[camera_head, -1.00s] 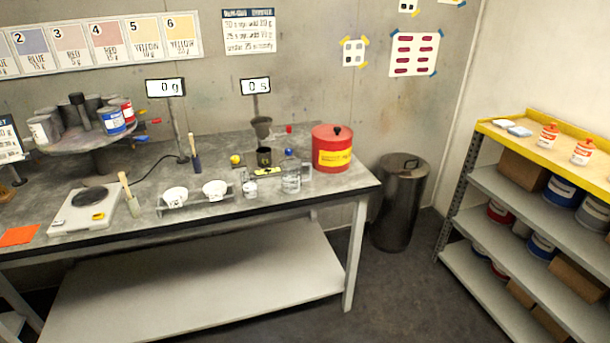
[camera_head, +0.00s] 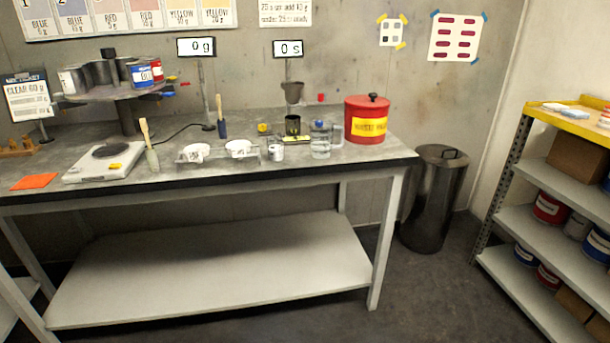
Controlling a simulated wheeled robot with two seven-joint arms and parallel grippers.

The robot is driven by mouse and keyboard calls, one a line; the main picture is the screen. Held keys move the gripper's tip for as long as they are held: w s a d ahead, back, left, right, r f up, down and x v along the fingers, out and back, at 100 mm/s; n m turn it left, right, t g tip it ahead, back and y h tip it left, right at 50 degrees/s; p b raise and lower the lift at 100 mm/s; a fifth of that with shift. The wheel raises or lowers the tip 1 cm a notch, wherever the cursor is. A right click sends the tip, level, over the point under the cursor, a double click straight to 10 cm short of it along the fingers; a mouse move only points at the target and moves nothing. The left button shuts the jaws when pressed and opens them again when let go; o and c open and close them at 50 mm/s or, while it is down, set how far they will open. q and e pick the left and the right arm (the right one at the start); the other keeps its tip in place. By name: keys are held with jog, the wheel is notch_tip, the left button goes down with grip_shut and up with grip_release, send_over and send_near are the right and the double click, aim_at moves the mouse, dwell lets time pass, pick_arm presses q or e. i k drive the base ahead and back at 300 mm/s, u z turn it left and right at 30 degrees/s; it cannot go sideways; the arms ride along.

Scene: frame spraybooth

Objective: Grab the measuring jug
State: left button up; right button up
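A clear, see-through vessel (camera_head: 320,147), which looks like the measuring jug, stands upright near the front right of the workbench (camera_head: 395,163). A clear handle-like shape shows at its right side, and something bluish shows at its top. It is just left of the red can (camera_head: 367,122) and right of a small white cup (camera_head: 276,153). Neither of my grippers is in view, and nothing touches the vessel.
Two white bowls (camera_head: 239,148) on a rack, a dark cup (camera_head: 292,125) and a scale (camera_head: 104,162) share the bench. A turntable with cans stands back left. A dark bin (camera_head: 435,195) stands right of the bench, then shelves (camera_head: 560,175). Floor between them is clear.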

aim_at(322, 131)
jog(key=k, duration=0.55)
jog(key=u, duration=0.8)
jog(key=i, duration=1.2)
jog(key=u, duration=0.1)
